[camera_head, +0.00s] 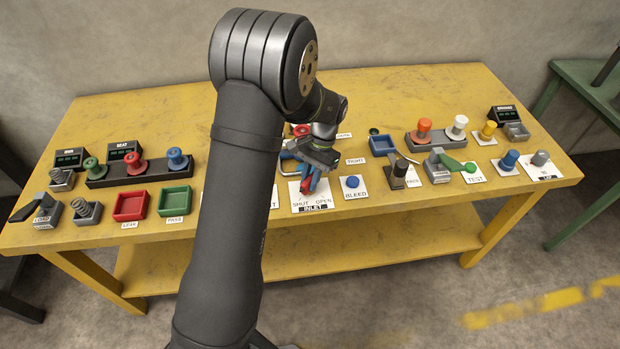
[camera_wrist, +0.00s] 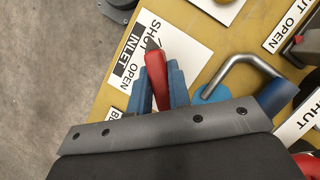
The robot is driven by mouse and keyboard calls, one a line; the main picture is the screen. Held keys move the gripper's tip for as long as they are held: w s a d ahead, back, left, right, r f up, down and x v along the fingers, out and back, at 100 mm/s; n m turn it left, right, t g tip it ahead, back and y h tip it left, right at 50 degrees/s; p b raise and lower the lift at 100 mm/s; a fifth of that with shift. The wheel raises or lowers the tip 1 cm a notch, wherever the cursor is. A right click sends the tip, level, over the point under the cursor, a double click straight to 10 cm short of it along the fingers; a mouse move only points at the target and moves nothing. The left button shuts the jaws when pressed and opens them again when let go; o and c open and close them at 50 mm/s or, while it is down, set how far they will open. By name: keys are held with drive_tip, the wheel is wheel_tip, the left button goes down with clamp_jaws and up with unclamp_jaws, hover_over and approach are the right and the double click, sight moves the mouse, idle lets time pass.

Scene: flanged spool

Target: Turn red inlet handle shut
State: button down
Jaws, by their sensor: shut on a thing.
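The red inlet handle (camera_wrist: 155,75) lies between the two blue fingers of my gripper (camera_wrist: 161,85) in the wrist view. The fingers are shut on it, one on each side. Its free end points toward the printed plate (camera_wrist: 182,48) marked SHUT, OPEN and INLET, and lies nearer the word SHUT in this view. The handle's pivot end is hidden by my gripper. In the head view my gripper (camera_head: 309,177) is low over the INLET plate (camera_head: 323,197), and only a little of the red handle (camera_head: 306,187) shows.
A bent metal rod handle (camera_wrist: 240,68) stands close to the right of my fingers in the wrist view. A blue BLEED button (camera_head: 352,182) is just right of the plate in the head view. Red and green trays (camera_head: 131,206) (camera_head: 174,201) sit to the left on the yellow table (camera_head: 390,85).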

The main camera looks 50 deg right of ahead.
idle(0.3)
drive_tip(key=c, duration=1.3)
unclamp_jaws()
drive_tip(key=shift+c, duration=0.2)
drive_tip(key=v, duration=1.7)
drive_tip(key=shift+r, duration=0.3)
drive_tip(key=x, duration=1.7)
drive_tip(key=shift+f, duration=0.35)
